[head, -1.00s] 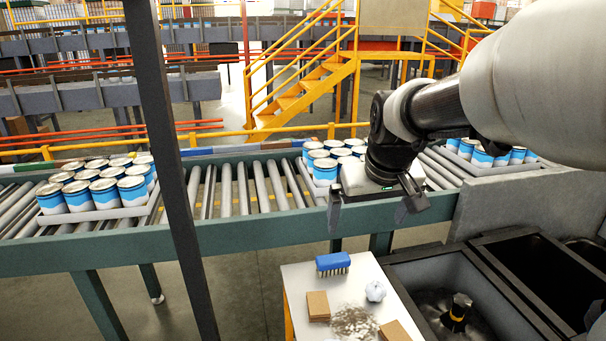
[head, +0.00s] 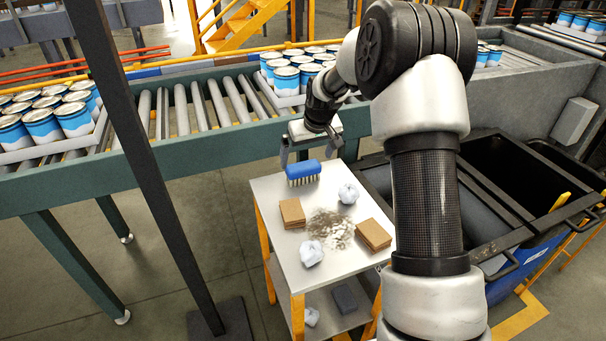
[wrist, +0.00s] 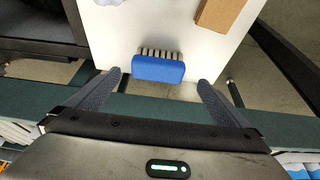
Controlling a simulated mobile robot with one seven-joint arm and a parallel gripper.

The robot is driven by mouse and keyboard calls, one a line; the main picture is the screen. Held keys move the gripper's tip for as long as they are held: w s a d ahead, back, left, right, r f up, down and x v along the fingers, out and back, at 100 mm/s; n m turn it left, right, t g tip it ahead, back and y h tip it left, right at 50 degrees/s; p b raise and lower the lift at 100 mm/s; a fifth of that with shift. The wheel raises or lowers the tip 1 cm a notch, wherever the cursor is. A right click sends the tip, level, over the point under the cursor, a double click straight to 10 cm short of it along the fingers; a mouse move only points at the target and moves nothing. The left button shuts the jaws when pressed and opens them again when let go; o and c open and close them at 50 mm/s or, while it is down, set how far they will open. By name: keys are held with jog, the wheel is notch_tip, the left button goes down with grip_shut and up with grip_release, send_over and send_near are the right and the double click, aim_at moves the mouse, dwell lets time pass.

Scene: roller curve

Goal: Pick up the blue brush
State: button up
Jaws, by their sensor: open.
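The blue brush (head: 303,173) lies near the far edge of a small white-topped table, its pale bristles facing the near side. It also shows in the wrist view (wrist: 158,69), with its blue back toward my gripper. My gripper (head: 310,152) is open and empty, just beyond and above the brush. In the wrist view my gripper (wrist: 158,80) has one finger on each side of the brush, spread wider than it. I see no contact between the fingers and the brush.
The white table (head: 275,222) also holds brown blocks (head: 292,212), crumpled paper (head: 348,194) and a pile of debris (head: 328,226). The roller conveyor (head: 205,160) with trays of blue-and-white cans runs behind it. Dark bins (head: 500,180) stand at right. A dark post (head: 137,140) stands at left.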

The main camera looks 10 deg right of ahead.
aim_at(304, 166)
jog(key=x, duration=0.4)
jog(key=shift+w+b+x, duration=0.15)
jog(key=shift+b+x, duration=0.05)
jog(key=shift+x, duration=1.15)
jog(key=shift+w+b+x, duration=0.15)
jog(key=shift+b+x, duration=0.05)
jog(key=shift+x, duration=1.15)
jog(key=shift+r, duration=0.1)
jog(key=c, duration=1)
